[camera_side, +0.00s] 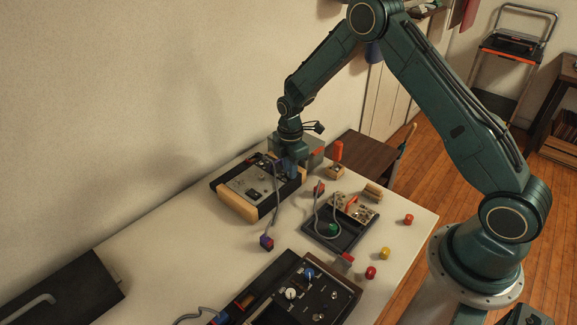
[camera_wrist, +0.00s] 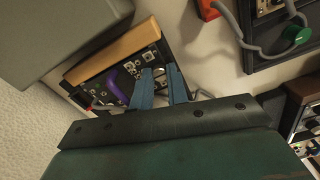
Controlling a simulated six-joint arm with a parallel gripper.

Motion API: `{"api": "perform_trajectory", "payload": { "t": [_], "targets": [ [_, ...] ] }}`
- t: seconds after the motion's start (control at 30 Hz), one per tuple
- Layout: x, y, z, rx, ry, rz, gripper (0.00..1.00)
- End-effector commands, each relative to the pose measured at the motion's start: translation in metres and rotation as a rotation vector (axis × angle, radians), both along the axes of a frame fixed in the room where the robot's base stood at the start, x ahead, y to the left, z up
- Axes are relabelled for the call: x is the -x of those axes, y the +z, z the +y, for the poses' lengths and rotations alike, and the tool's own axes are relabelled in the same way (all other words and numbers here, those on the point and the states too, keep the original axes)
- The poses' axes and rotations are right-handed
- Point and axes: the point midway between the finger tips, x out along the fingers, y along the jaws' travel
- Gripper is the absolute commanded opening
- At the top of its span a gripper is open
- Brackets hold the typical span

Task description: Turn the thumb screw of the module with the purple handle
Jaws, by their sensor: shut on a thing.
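A black case with light wood end cheeks (camera_side: 237,205) lies on the white table, and holds panel modules. In the wrist view the purple handle (camera_wrist: 113,85) arches over one module of this case (camera_wrist: 117,60), left of my fingers. My gripper (camera_wrist: 160,72) has its two blue fingers down at the panel, just right of the purple handle, with a small gap between them. They are shut on a small part there, which looks like the thumb screw; the fingers mostly hide it. In the side view my gripper (camera_side: 290,168) is over the case's right end.
A grey box (camera_side: 312,148) stands close behind the case. A black tray (camera_side: 330,238) with a cable and green knob lies to the right. A cable with a red-blue plug (camera_side: 267,242) lies in front. A larger black panel case (camera_side: 300,292) is nearer the camera.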

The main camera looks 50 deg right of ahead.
Motion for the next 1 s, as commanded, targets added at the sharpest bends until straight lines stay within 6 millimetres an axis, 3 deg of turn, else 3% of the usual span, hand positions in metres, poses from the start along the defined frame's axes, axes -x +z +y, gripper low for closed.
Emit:
{"api": "perform_trajectory", "payload": {
  "t": [0.33, 0.37, 0.47, 1.0],
  "targets": [
    [0.0000, 0.0001, 0.0000, 0.000, 0.003, 0.000, 0.00],
    [0.0000, 0.0001, 0.0000, 0.000, 0.003, 0.000, 0.18],
    [0.0000, 0.0001, 0.0000, 0.000, 0.003, 0.000, 0.37],
    [-0.0003, 0.0095, -0.0001, 0.000, 0.002, -0.001, 0.39]
  ]
}}
